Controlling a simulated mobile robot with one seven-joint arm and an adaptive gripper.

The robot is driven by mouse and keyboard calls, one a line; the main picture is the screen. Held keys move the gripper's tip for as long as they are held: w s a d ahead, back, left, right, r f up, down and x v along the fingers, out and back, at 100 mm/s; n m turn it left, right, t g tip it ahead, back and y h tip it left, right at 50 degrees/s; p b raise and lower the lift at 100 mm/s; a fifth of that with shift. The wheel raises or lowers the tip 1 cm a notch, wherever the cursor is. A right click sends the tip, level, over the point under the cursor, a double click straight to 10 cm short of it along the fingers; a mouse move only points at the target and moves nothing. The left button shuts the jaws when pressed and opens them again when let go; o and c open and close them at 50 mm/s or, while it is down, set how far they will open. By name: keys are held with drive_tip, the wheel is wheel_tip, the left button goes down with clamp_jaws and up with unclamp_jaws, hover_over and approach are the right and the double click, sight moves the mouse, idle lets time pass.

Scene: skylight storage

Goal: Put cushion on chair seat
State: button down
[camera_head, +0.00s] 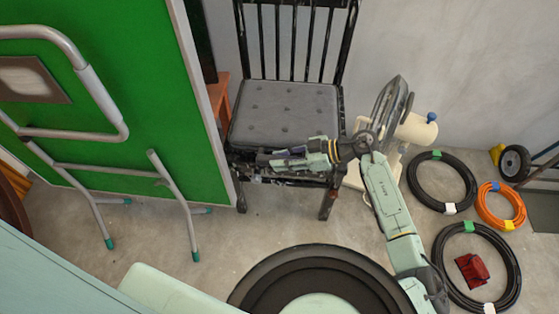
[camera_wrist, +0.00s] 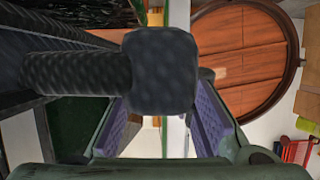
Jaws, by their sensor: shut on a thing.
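The dark grey tufted cushion (camera_head: 284,112) lies flat over the seat of the black slatted-back chair (camera_head: 265,40) in the head view. I cannot tell whether it rests fully on the seat. My gripper (camera_head: 272,161) is at the cushion's front edge, its fingers pointing left. In the wrist view, a dark grey woven-looking part (camera_wrist: 160,70), which seems to be the cushion's edge, is close to the camera between the purple-padded fingers (camera_wrist: 168,115). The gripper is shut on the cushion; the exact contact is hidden.
A green board (camera_head: 130,100) with metal tube legs stands left of the chair. Black cable coils (camera_head: 442,182), an orange coil (camera_head: 500,205) and a red object (camera_head: 472,270) lie on the floor at right. A round wooden top (camera_wrist: 245,55) shows in the wrist view.

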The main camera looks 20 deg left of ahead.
drive_tip(key=shift+f, duration=1.85)
drive_tip(key=c, duration=1.4)
unclamp_jaws()
drive_tip(key=shift+o, duration=0.2)
drive_tip(key=shift+d, duration=0.1)
drive_tip(key=b+v, duration=0.1)
drive_tip(key=v, duration=1)
drive_tip(key=shift+d+r+b, duration=0.2)
drive_tip(key=shift+d+b, duration=0.15)
drive_tip(key=shift+b, duration=0.05)
